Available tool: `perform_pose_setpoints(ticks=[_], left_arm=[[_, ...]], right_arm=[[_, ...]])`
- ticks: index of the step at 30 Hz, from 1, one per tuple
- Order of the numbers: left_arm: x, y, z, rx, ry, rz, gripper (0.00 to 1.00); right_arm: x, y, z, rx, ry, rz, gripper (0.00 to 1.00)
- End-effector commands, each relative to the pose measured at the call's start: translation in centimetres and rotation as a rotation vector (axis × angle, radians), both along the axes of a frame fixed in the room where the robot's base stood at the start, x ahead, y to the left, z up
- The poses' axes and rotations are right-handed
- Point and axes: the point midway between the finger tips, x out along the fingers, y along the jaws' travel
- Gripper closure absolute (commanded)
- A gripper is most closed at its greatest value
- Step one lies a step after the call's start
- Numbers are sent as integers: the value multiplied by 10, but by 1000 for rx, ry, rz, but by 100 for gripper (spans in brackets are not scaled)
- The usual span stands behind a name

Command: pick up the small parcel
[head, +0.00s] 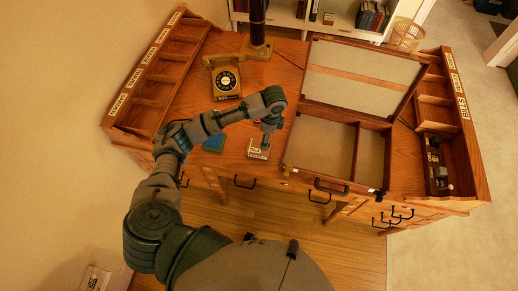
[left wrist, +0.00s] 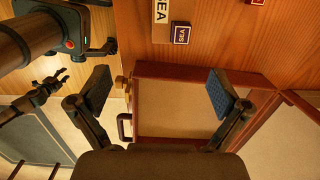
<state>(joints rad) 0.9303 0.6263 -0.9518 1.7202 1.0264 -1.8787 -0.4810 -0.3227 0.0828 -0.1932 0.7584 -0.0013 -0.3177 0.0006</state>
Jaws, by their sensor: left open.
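My left gripper (head: 265,128) hangs over the desk, left of the open case. In the left wrist view its two fingers (left wrist: 162,93) are wide apart with nothing between them. Whether this block is the small parcel, I cannot tell. In the head view a pale lettered piece (head: 257,149) shows just below the gripper, which partly hides that spot.
The open case (head: 305,150) stands close right of my gripper, lid raised at the back. A rotary telephone (head: 226,80) and a blue item (head: 214,143) are to the left. Labelled racks (head: 150,75) and (head: 455,110) flank the desk. Bare wood lies between telephone and case.

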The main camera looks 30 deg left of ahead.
Motion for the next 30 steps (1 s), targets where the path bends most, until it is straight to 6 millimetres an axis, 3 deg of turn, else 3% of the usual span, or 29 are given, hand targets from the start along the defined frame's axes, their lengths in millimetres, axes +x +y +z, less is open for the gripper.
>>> perform_pose_setpoints(ticks=[3, 7, 21, 30], left_arm=[[12, 21, 22, 33, 16, 1, 0], [15, 28, 21, 43, 28, 2, 0], [12, 38, -79, 39, 26, 1, 0], [13, 39, -106, 39, 25, 2, 0]], right_arm=[[-23, -5, -9, -2, 13, 3, 60], [-31, -6, -12, -3, 16, 5, 60], [-32, -6, -17, -3, 18, 4, 60], [-32, -6, -18, -3, 20, 4, 60]])
